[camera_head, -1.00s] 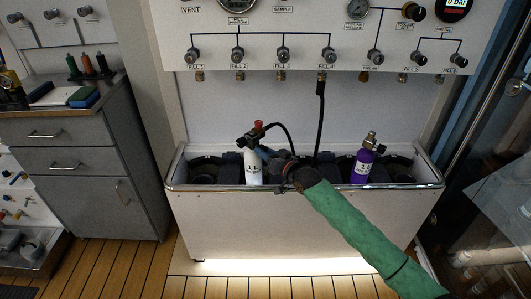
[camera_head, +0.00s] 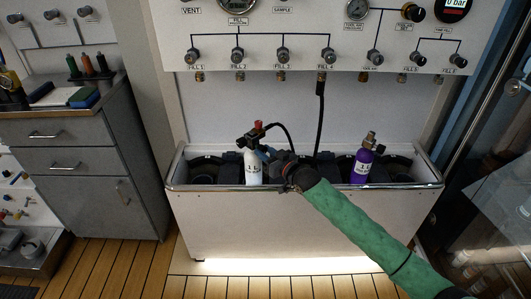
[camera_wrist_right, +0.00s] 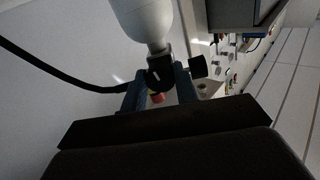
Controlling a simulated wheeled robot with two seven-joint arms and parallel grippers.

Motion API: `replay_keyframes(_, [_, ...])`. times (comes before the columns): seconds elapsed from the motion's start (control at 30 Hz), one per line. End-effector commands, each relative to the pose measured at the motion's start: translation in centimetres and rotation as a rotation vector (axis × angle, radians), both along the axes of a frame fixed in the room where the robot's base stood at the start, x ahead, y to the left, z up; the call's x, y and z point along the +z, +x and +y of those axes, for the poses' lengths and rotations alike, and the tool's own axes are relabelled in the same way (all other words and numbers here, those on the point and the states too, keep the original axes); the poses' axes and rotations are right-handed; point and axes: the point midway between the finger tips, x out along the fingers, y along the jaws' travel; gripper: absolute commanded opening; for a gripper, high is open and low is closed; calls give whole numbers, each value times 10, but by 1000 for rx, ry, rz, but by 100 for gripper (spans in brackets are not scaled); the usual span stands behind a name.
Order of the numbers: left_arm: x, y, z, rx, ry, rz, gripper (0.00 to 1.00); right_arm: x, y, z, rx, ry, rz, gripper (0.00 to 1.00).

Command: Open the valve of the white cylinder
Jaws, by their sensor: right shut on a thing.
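The white cylinder (camera_head: 253,172) stands upright in the bin of the fill panel. Its black valve (camera_head: 249,142), with a red part (camera_head: 258,126) and a hose, is on top. My right gripper (camera_head: 266,152) reaches in from the right at the valve. In the right wrist view the white cylinder (camera_wrist_right: 146,18) shows upside down, and the blue fingers of my right gripper (camera_wrist_right: 159,88) are on both sides of the black valve (camera_wrist_right: 160,72). The red part (camera_wrist_right: 157,98) sits between the fingers, and a black side knob (camera_wrist_right: 198,67) lies just outside them. My left gripper is out of view.
A purple cylinder (camera_head: 361,168) stands to the right in the same bin (camera_head: 300,228). A black hose (camera_head: 319,120) hangs from the panel (camera_head: 270,20). A grey cabinet (camera_head: 85,175) is at the left.

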Motion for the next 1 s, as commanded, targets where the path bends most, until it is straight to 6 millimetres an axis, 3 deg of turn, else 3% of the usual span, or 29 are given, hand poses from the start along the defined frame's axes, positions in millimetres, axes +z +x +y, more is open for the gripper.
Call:
replay_keyframes(0.07, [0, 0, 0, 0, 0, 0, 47, -3, -1, 0, 0, -2, 4, 7])
replay_keyframes(0.1, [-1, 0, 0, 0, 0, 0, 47, -3, -1, 0, 0, -2, 4, 33])
replay_keyframes(0.2, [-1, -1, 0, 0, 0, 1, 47, -2, -1, 0, 0, -1, 4, 51])
replay_keyframes(0.57, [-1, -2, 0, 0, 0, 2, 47, -2, -4, -3, 0, -1, 2, 51])
replay_keyframes(1.0, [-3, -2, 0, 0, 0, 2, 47, -3, -48, -44, 0, -1, 3, 51])
